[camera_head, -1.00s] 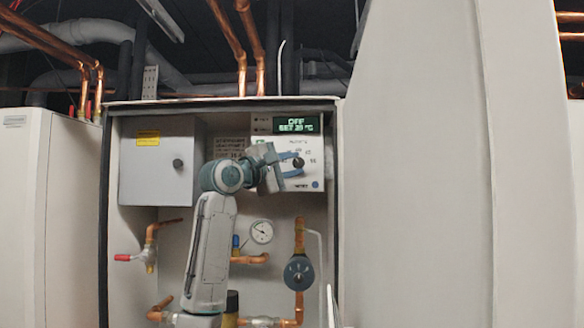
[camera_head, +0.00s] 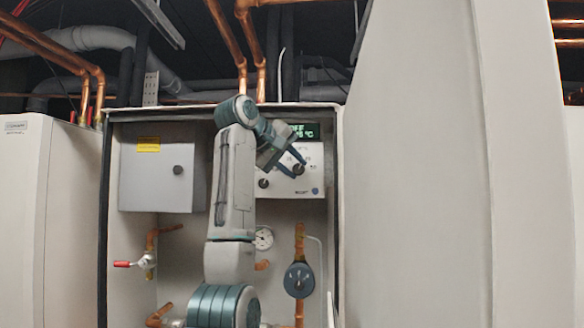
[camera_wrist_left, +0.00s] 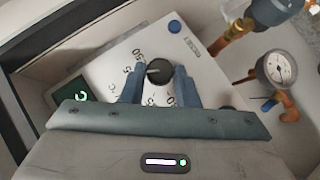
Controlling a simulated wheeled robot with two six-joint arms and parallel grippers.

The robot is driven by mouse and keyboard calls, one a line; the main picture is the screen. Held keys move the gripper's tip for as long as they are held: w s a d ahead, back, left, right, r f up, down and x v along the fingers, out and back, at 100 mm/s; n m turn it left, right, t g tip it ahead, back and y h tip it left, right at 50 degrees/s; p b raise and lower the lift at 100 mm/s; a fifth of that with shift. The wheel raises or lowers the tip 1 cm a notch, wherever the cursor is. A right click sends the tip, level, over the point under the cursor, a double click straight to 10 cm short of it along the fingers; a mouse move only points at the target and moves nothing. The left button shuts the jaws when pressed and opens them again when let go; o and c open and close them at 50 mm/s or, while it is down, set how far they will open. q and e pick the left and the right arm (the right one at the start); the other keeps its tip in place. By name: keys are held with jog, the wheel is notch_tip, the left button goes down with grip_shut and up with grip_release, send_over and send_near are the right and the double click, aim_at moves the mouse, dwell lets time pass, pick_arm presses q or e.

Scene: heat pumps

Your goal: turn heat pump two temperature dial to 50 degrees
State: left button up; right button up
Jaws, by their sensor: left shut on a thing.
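The temperature dial (camera_head: 299,169) is a black round knob on the white control panel (camera_head: 312,183) inside the open cabinet. My left gripper (camera_head: 296,166) is shut on this dial, one blue-grey finger on each side. In the left wrist view the dial (camera_wrist_left: 158,72) sits between the fingers, with a 50 label printed close by. A light mark shows on the knob; its exact setting is hard to read. My right gripper is not in view.
A second black knob (camera_head: 263,183) is at the panel's lower left. A grey box (camera_head: 158,180) hangs to the left. A gauge (camera_wrist_left: 280,68), copper pipes and a round dark pump (camera_head: 299,280) are below the panel. The cabinet's side edges are close.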

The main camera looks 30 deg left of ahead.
pick_arm(q)
jog(key=g, duration=0.1)
jog(key=m+y, duration=0.1)
jog(key=m+g+y, duration=0.1)
jog(key=shift+w+d+r+g, duration=0.15)
jog(key=shift+d+r+g, duration=0.1)
jog(key=shift+d+g, duration=0.1)
jog(key=m+y, duration=0.1)
jog(key=g+y, duration=0.1)
jog(key=m+g+y, duration=0.1)
jog(key=y, duration=0.1)
jog(key=shift+w+d+r+m+g, duration=0.1)
jog(key=shift+w+d+m+g, duration=0.1)
jog(key=shift+d+m+g, duration=0.1)
dwell(0.4)
jog(key=o, duration=1)
jog(key=shift+c, duration=0.2)
jog(key=shift+s+d+r, duration=0.2)
jog(key=shift+s+r, duration=0.1)
jog(key=shift+r, duration=0.1)
jog(key=b+v, duration=0.2)
jog(key=v, duration=0.7)
jog(key=shift+s+d+r, duration=0.15)
jog(key=shift+s+d, duration=0.05)
jog(key=shift+d, duration=0.05)
